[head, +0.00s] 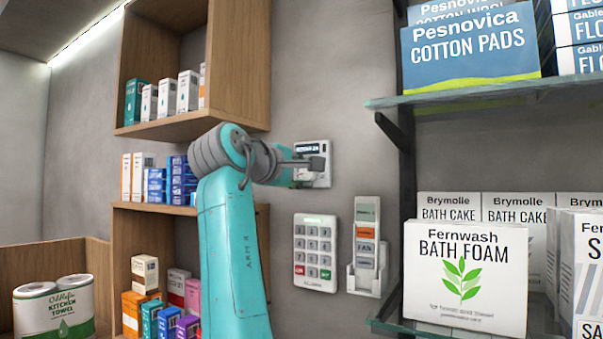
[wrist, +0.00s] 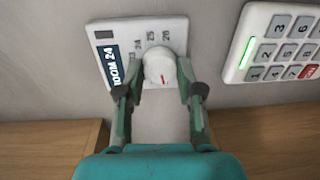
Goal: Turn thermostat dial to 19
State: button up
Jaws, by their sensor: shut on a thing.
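The thermostat (wrist: 103,32) is a white wall plate with a dark display reading "ROOM 24". Its round white dial (wrist: 157,64) has a short red mark, with scale numbers including 25 and 26 beside it. The setting the mark points to is unclear. My gripper (wrist: 159,78) has one finger on each side of the dial and is shut on it. In the head view, the thermostat (head: 325,150) is on the grey wall, with my gripper (head: 302,165) in front of it, hiding the dial and part of the plate.
A keypad (head: 314,252) is on the wall just below the thermostat, and a remote in a holder (head: 366,250) is beside it. Glass shelves with boxes (head: 466,270) stand at the right. A wooden shelf unit (head: 240,60) is at the left.

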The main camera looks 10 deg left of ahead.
jog(key=shift+n, duration=0.4)
jog(key=o, duration=1.2)
jog(key=shift+c, duration=0.2)
jog(key=v, duration=1.2)
jog(key=shift+a, duration=0.1)
